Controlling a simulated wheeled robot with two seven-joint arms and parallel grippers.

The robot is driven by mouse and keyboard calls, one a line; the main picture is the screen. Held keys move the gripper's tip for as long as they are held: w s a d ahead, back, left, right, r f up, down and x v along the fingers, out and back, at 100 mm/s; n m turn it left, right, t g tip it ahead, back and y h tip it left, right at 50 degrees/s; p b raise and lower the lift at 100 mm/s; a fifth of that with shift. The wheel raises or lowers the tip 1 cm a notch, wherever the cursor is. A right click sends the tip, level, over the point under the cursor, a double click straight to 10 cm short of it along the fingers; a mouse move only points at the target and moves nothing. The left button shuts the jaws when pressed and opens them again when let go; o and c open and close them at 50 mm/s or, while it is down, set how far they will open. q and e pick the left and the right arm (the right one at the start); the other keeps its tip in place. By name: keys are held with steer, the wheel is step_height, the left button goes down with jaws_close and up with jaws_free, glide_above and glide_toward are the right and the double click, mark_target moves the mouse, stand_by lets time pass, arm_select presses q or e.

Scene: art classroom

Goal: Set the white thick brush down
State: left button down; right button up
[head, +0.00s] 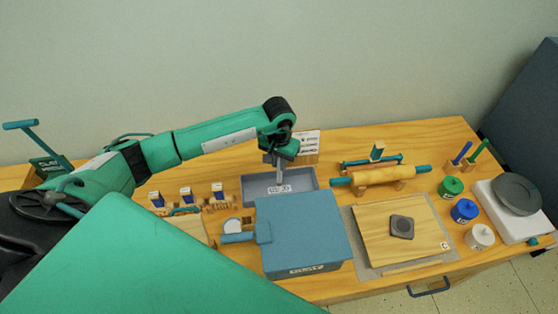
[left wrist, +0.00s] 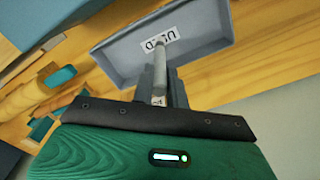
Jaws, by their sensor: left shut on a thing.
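My left gripper (head: 278,160) is above the grey tray (head: 256,192) at the back of the table, pointing down. In the left wrist view its fingers (left wrist: 160,95) are shut on the white thick brush (left wrist: 160,68), a pale shaft that reaches out over the tray (left wrist: 207,28). The tray bears a white label that seems to read "USED". I cannot tell whether the brush tip touches the tray floor. In the head view the brush is hard to make out against the fingers. My right gripper is not in view.
A blue box (head: 305,228) stands just in front of the tray. A rolling pin (head: 378,175) lies on supports to the right, behind a wooden board (head: 372,222). Several small blue-and-white items (head: 187,195) stand left of the tray. Colored jars (head: 464,210) stand at right.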

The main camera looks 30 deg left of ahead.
arm_select(q)
steer(key=shift+f, duration=0.15)
steer(key=c, duration=1.4)
jaws_free()
steer(key=shift+r, duration=0.3)
step_height(320, 180, up, 10)
steer(key=b, duration=0.4)
steer(key=shift+s+r, duration=0.1)
steer(key=shift+r, duration=0.8)
